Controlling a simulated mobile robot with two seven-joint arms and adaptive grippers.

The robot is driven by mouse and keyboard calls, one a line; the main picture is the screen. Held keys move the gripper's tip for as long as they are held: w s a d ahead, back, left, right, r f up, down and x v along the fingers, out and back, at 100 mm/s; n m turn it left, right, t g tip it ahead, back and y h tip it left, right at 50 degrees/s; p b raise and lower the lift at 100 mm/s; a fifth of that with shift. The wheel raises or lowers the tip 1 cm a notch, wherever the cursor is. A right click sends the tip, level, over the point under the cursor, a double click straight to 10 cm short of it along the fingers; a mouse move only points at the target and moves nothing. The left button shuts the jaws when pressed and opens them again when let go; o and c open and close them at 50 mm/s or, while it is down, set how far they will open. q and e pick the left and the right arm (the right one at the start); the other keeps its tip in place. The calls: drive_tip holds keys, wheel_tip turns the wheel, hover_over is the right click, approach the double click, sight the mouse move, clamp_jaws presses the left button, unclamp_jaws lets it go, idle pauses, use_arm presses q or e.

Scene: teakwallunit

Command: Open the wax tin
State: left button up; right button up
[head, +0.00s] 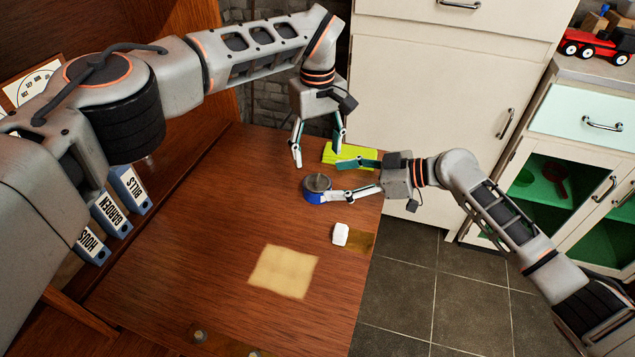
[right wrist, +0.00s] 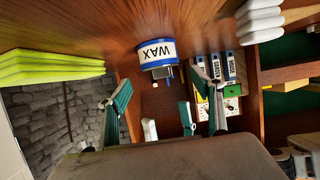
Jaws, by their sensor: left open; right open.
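The wax tin (head: 317,188) is a short round blue tin with a grey lid, upright on the brown wooden surface near its right edge. A small knob-like shape stands on its lid. In the right wrist view the tin (right wrist: 156,52) appears upside down with its WAX label facing the camera. My right gripper (head: 336,181) is open, low and right of the tin, its fingertips at the tin's right side; whether they touch it is unclear. My left gripper (head: 318,154) is open and empty, pointing down above and behind the tin.
A yellow-green stack (head: 350,153) lies behind the tin, near both grippers. A white block (head: 340,234) and a tan cloth-like square (head: 283,271) lie nearer the front. Labelled binders (head: 128,188) stand at left. The wood between binders and tin is clear.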

sight(319, 181)
use_arm(q)
drive_tip(key=shift+s, duration=0.1)
use_arm(e)
drive_tip(key=shift+x, duration=3.2)
drive_tip(key=shift+s, duration=0.1)
